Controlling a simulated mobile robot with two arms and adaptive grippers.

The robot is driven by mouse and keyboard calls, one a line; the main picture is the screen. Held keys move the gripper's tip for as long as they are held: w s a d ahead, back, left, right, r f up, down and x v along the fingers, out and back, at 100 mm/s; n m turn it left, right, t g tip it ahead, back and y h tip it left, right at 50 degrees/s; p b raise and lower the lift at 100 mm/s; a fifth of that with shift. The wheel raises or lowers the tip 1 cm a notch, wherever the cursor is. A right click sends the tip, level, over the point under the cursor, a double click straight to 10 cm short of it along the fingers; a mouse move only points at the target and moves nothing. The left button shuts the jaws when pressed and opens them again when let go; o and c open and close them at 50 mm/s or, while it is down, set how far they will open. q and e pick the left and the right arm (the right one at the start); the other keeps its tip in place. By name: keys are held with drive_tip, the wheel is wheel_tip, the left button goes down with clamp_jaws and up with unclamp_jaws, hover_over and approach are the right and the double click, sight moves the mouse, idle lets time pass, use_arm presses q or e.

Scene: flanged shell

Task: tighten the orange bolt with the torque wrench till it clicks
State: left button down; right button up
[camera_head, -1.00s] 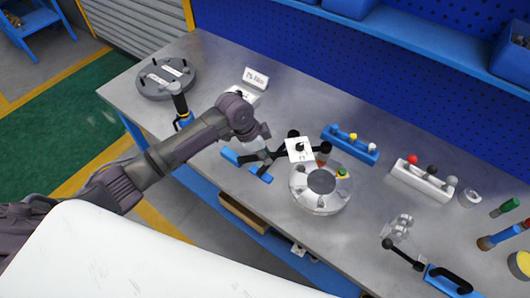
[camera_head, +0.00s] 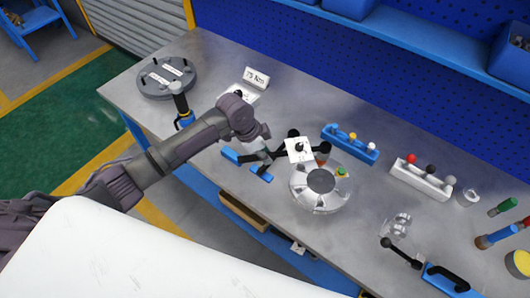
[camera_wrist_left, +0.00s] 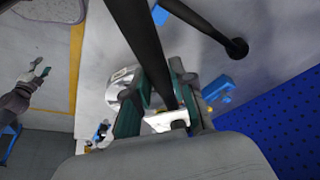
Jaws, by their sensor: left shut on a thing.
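My left gripper (camera_head: 268,150) is shut on a black bar, the torque wrench (camera_head: 283,143). In the left wrist view its green-padded fingers (camera_wrist_left: 160,100) stand either side of the dark shaft (camera_wrist_left: 137,30). A white square plate (camera_head: 299,150) with a dark mark shows at the wrench. The wrench's right end is just above the orange bolt (camera_head: 321,162) on the pale round flanged shell (camera_head: 318,203); I cannot tell whether they touch. A green and yellow piece (camera_head: 342,172) sits on the shell's rim. My right gripper (camera_wrist_left: 38,70) shows small in the left wrist view, open and empty.
A blue two-part rest (camera_head: 231,155) lies left of the shell. A blue rack (camera_head: 350,145) and white rack (camera_head: 421,181) stand right. A grey round plate (camera_head: 166,80) and a value sign (camera_head: 256,77) are at the far left. Loose tools crowd the right end.

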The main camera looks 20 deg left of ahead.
use_arm(q)
drive_tip(key=shift+w+r, duration=0.1)
drive_tip(key=shift+r, duration=0.05)
drive_tip(key=shift+p, duration=0.35)
idle(0.4)
drive_tip(key=shift+f+b, duration=0.8)
drive_tip(key=shift+f, duration=0.5)
idle(0.4)
drive_tip(key=shift+w, duration=0.1)
drive_tip(key=w+a+m+g+b, duration=0.1)
drive_tip(key=w+m+b, duration=0.4)
drive_tip(key=b, duration=0.5)
drive_tip(key=w+a, duration=0.1)
drive_tip(key=w, duration=0.1)
drive_tip(key=shift+w+a+f+g+h+b, duration=0.2)
drive_tip(key=shift+w+a+g+h+b, duration=0.1)
drive_tip(key=shift+w+g, duration=0.1)
idle(0.8)
